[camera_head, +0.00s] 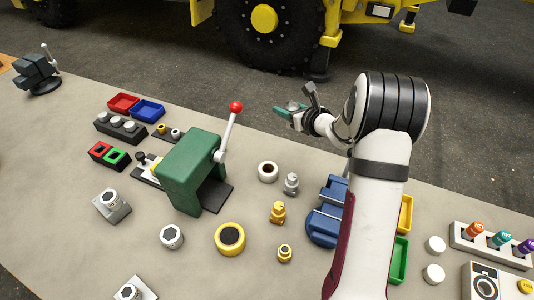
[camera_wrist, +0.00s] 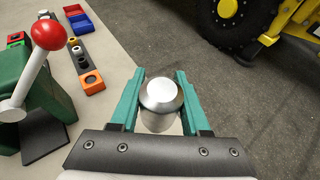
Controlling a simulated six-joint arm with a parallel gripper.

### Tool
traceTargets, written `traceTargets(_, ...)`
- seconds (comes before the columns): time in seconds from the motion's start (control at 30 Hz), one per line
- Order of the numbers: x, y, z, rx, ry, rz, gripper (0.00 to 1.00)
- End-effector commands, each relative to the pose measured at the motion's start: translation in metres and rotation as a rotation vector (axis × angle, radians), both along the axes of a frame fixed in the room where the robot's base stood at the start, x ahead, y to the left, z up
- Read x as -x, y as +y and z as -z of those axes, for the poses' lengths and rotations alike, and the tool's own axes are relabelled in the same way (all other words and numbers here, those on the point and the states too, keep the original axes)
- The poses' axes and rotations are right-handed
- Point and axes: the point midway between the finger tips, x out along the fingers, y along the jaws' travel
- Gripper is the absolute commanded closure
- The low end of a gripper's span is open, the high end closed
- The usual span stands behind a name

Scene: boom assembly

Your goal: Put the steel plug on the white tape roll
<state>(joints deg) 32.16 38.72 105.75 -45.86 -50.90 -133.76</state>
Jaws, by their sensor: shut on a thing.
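My gripper (camera_head: 286,111) is raised above the far edge of the bench, beyond the white tape roll and up and to its right in the head view. In the wrist view, the teal fingers of my gripper (camera_wrist: 160,92) are shut on the steel plug (camera_wrist: 160,96), a shiny silver cylinder with a rounded top. The plug is hard to make out in the head view. The white tape roll (camera_head: 268,172) lies flat on the bench, a white ring with a dark centre and nothing on it. It does not show in the wrist view.
A green press (camera_head: 190,172) with a red-knobbed lever (camera_head: 229,130) stands left of the tape roll. A silver fitting (camera_head: 291,184) and a brass fitting (camera_head: 278,212) stand close by. A blue vise (camera_head: 326,222) is to the right, and a yellow ring (camera_head: 230,239) lies nearer.

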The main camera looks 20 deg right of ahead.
Motion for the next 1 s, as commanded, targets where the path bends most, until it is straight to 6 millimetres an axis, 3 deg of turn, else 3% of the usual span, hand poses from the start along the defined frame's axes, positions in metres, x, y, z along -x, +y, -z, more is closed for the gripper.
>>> traceTargets(0.03, 0.021, -0.009, 0.0, 0.001, 0.0, -0.04, 1.0)
traceTargets(0.13, 0.061, -0.01, 0.003, -0.001, 0.0, -0.144, 1.0)
traceTargets(0.2, 0.083, -0.007, 0.006, -0.002, 0.0, -0.2, 1.0)
traceTargets(0.3, 0.099, -0.001, 0.009, -0.002, 0.0, -0.247, 1.0)
traceTargets(0.37, 0.096, 0.008, 0.015, -0.003, 0.0, -0.26, 1.0)
traceTargets(0.6, 0.047, 0.063, 0.059, -0.001, 0.0, -0.264, 1.0)
traceTargets(0.7, 0.033, 0.078, 0.072, 0.0, 0.0, -0.261, 1.0)
traceTargets(0.8, 0.027, 0.085, 0.08, 0.001, -0.001, -0.259, 1.0)
traceTargets(1.0, 0.026, 0.085, 0.116, 0.0, 0.001, -0.256, 1.0)
